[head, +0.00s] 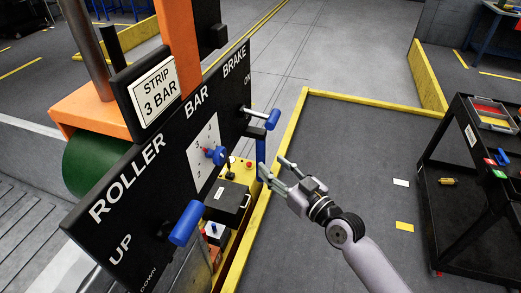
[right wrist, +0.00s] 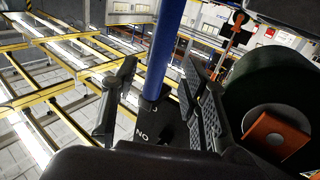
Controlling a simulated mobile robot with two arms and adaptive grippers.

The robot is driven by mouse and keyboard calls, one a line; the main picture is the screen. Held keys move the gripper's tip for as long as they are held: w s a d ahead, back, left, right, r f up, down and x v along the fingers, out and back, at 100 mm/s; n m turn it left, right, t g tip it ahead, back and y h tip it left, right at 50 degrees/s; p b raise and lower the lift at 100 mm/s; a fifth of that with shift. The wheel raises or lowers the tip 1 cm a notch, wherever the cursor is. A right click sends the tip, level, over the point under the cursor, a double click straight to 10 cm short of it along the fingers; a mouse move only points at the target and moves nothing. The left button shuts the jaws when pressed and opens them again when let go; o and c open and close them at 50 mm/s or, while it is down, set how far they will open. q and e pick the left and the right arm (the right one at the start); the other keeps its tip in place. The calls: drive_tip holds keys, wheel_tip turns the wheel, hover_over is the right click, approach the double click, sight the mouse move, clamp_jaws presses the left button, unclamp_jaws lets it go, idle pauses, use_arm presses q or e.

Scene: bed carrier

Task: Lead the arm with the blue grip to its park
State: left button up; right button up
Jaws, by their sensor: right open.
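A black panel (head: 150,165) marked ROLLER, BAR and BRAKE carries several blue-gripped parts. The ROLLER lever's blue grip (head: 186,222) sticks out between UP and DOWN. A small blue knob (head: 218,155) sits at the white BAR dial. The BRAKE lever's blue grip (head: 272,119) sticks out below ON. An upright blue piece (head: 261,146) shows beneath it. My right gripper (head: 272,170) is open just right of the panel, below the BRAKE grip. In the right wrist view a blue bar (right wrist: 163,50) appears between its open fingers; contact cannot be told. No marked park is readable.
A green roller (head: 95,165) and orange frame (head: 177,40) stand behind the panel. A black box (head: 228,200) lies below it. A yellow edge (head: 289,130) bounds the grey floor. A black cart (head: 470,190) stands at right. Floor between is mostly free.

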sight(264, 158)
drive_tip(key=x, duration=0.6)
drive_tip(key=shift+w+a+p, duration=0.15)
drive_tip(key=shift+w+p, duration=0.05)
drive_tip(key=shift+p, duration=0.2)
clamp_jaws()
idle(0.4)
